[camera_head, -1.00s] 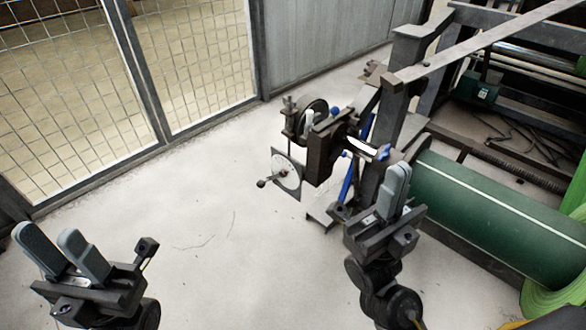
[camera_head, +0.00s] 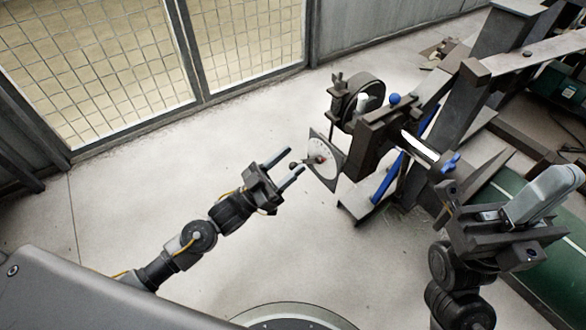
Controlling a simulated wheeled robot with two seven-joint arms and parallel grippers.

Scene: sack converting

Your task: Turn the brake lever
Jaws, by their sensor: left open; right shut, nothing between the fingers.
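A short lever with a dark round knob (camera_head: 295,165) sticks out from the white round dial (camera_head: 327,167) on the machine's near-left side; it looks like the brake lever. My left gripper (camera_head: 296,160) is open, its two fingers pointing at the dial. In the picture the knob shows between the fingertips; I cannot tell whether they touch it or how deep it sits. My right gripper (camera_head: 568,175) is shut and empty at the right, in front of the machine and green roll.
The machine frame (camera_head: 490,75) and green roll (camera_head: 515,203) fill the right side. Blue-knobbed handles (camera_head: 450,163) stand right of the dial. A mesh fence (camera_head: 95,55) runs along the back left. The pale floor (camera_head: 150,180) left of the dial is clear.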

